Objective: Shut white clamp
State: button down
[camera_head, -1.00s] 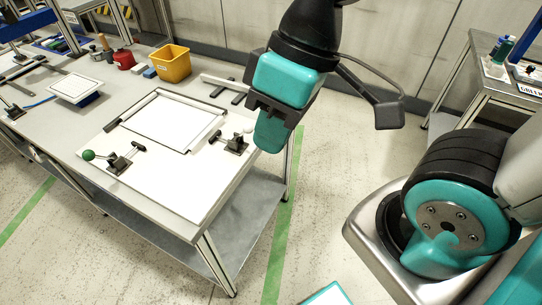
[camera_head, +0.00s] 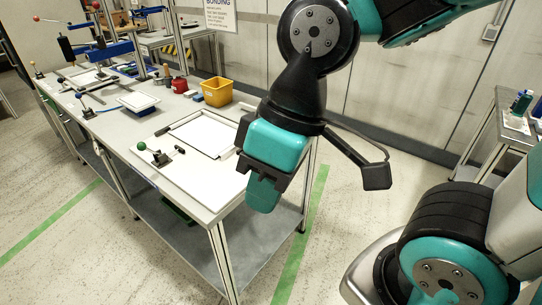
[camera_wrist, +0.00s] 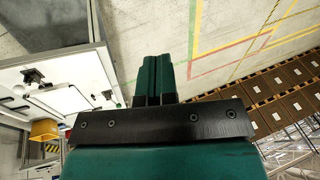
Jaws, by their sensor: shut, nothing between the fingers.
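The white clamp cannot be made out in the head view, where my gripper (camera_head: 262,195) covers the right side of the white board (camera_head: 185,178). A clamp with a green knob (camera_head: 141,146) stands at the board's left side.
A framed white panel (camera_head: 205,134) lies on the board. A second bench (camera_head: 500,128) with bottles is at the right. Open floor (camera_head: 350,215) lies right of the table.

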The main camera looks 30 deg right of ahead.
jog(key=w+d+f+m+t+y+b, duration=0.1)
jog(key=w+d+f+m+t+b, duration=0.2)
jog(key=w+f+m+t+b, duration=1.45)
jog(key=w+d+f+m+t+h+b, duration=0.3)
jog(key=d+f+m+h+b, duration=0.2)
jog(key=b, duration=1.1)
jog(key=w+d+f+m+t+h+b, duration=0.3)
jog(key=d+f+m+h+b, duration=0.3)
jog(key=d+f+m+b, duration=0.3)
jog(key=d+f+b, duration=0.4)
jog(key=b, duration=0.3)
jog(key=shift+w+d+b, duration=0.25)
jog(key=shift+w+b, duration=0.05)
jog(key=shift+r, duration=0.1)
jog(key=p+x, duration=0.7)
jog(key=x, duration=0.7)
jog(key=shift+r, duration=0.2)
